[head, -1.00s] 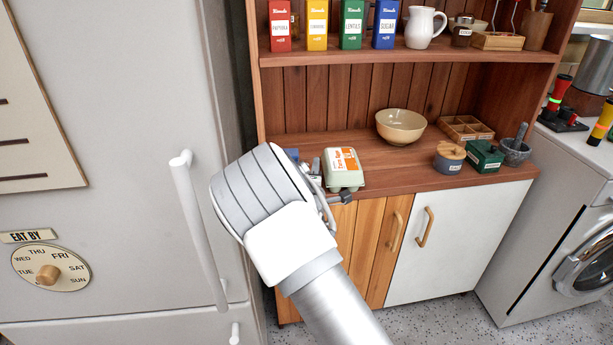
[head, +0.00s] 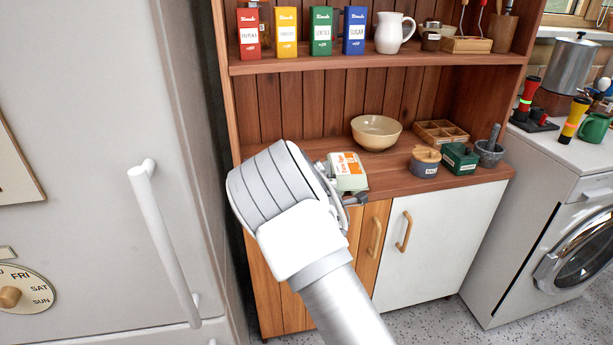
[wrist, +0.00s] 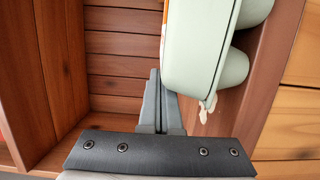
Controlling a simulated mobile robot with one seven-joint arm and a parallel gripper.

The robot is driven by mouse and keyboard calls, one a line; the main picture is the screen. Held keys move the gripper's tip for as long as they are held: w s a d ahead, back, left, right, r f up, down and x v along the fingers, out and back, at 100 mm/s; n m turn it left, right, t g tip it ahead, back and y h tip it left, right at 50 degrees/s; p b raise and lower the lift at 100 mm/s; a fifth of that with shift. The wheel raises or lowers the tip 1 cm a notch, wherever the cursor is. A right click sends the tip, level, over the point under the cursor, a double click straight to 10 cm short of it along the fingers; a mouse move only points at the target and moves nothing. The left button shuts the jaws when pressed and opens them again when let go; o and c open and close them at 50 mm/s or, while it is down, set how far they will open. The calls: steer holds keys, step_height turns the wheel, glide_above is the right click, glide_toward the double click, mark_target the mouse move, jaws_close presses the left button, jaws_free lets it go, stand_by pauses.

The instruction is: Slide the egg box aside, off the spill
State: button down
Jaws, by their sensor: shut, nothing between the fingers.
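The egg box (head: 348,174), pale green with an orange and white label, sits on the left part of the wooden counter. It also shows in the wrist view (wrist: 205,45), at the upper right. My gripper (wrist: 154,75) is shut and empty, its fingers low beside the box's left side in that view. They look very close to it; I cannot tell if they touch. In the head view my arm hides most of the gripper. A small cream patch shows at the box's lower edge in the wrist view; I cannot tell if it is spill.
On the counter (head: 395,182), right of the box, stand a beige bowl (head: 376,132), a grey jar (head: 425,163), a green box (head: 459,158), a mortar (head: 490,153) and a divided wooden tray (head: 440,133). A fridge (head: 110,110) stands close on the left.

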mark_target(355, 166)
steer(key=d, duration=0.2)
steer(key=w+d+b, duration=0.1)
steer(key=d, duration=0.2)
steer(key=w+d, duration=0.1)
steer(key=d, duration=0.2)
steer(key=shift+w+b, duration=0.1)
steer(key=shift+b, duration=0.2)
